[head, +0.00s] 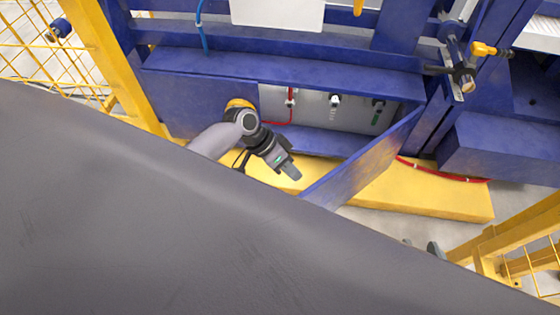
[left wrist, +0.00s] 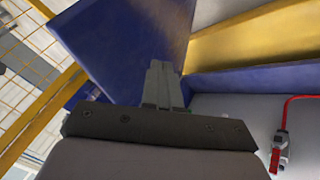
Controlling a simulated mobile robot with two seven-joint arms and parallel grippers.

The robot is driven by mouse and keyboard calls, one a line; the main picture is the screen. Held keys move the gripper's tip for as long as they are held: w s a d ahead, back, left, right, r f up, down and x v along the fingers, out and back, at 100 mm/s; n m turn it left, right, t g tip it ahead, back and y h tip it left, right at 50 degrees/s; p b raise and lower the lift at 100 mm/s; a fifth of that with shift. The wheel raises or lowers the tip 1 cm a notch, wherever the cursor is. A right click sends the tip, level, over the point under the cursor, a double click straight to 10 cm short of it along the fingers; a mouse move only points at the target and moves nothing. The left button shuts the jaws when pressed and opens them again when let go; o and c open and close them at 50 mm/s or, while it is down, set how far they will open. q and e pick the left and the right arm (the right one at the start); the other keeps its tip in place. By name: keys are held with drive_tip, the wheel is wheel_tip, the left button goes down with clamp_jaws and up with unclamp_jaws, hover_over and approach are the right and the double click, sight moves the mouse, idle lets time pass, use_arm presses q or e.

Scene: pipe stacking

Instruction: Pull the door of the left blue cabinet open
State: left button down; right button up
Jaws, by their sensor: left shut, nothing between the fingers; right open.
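The left blue cabinet (head: 340,142) stands at the middle back of the head view, its pale interior showing. Its door (head: 365,160) stands swung out on the right side of the opening. A flat blue panel (head: 195,105) covers the left part. My left gripper (head: 291,172) is shut and empty, in front of the opening and left of the door. In the left wrist view, its fingers (left wrist: 162,85) point towards the blue door (left wrist: 125,45); I cannot tell whether they touch it. Two small grey tips of my right gripper (head: 421,246) show apart past my dark body; the rest is hidden.
Inside the cabinet are a red valve (head: 290,95) and other fittings. A yellow base (head: 430,190) runs along the floor below. Another blue box (head: 505,148) stands at the right. Yellow fencing (head: 520,245) bounds the right and left sides.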

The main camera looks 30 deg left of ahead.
use_arm(q)
drive_tip(key=shift+s+d+f, duration=0.1)
drive_tip(key=shift+s+d, duration=0.2)
drive_tip(key=shift+d, duration=0.35)
drive_tip(key=shift+s+d+f, duration=0.1)
drive_tip(key=shift+s+d, duration=0.15)
drive_tip(key=shift+d, duration=0.4)
drive_tip(key=shift+s+d, duration=0.3)
drive_tip(key=shift+d, duration=0.35)
use_arm(e)
drive_tip(key=shift+a, duration=0.15)
drive_tip(key=shift+r, duration=0.15)
